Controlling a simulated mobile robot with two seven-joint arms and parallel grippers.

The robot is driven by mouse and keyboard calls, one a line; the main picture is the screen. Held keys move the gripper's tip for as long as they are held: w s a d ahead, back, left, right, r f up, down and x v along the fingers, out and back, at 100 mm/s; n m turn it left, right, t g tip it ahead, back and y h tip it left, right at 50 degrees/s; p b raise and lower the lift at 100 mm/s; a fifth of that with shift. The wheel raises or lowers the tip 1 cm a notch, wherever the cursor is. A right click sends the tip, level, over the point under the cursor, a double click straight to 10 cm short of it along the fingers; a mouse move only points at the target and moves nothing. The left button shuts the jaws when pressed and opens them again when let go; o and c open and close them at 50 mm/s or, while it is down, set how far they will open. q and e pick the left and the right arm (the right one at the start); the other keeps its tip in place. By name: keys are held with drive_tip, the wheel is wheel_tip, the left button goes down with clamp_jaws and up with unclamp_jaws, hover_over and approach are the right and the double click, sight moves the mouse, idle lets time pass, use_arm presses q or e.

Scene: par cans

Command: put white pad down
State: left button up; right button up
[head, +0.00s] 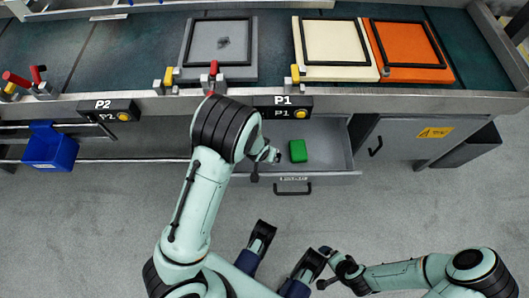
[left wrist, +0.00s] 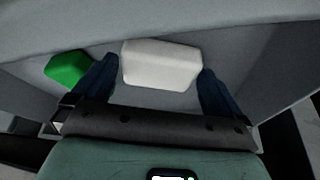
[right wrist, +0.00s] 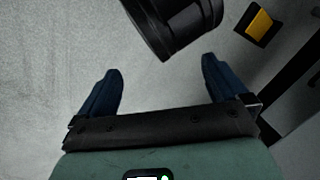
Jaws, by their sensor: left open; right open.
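The white pad (left wrist: 160,63) lies in the open drawer (head: 330,150), between the spread fingers of my left gripper (left wrist: 155,85) in the left wrist view. A gap shows at the right finger; contact at the left is unclear. In the head view my left gripper (head: 266,165) is over the drawer, and my arm hides the pad. A green pad (head: 298,151) lies in the drawer to the right; it also shows in the left wrist view (left wrist: 67,67). My right gripper (head: 323,267) is open and empty over the floor, away from the drawer.
Above the drawer, a bench carries a grey panel (head: 190,49), a cream panel (head: 312,73) and an orange panel (head: 415,74). Signs P2 (head: 102,105) and P1 (head: 283,101) are on its front edge. A blue bin (head: 50,148) hangs at left.

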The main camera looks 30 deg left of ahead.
use_arm(q)
drive_tip(key=p+v, duration=0.5)
drive_tip(key=v, duration=0.7)
use_arm(e)
drive_tip(key=s+a+r+g+y, duration=0.1)
drive_tip(key=s+a+r+g, duration=0.1)
drive_tip(key=s+r, duration=0.4)
drive_tip(key=shift+s+a, duration=0.6)
drive_tip(key=shift+a, duration=0.05)
use_arm(q)
drive_tip(key=shift+s+f, duration=0.1)
use_arm(e)
drive_tip(key=shift+r, duration=0.1)
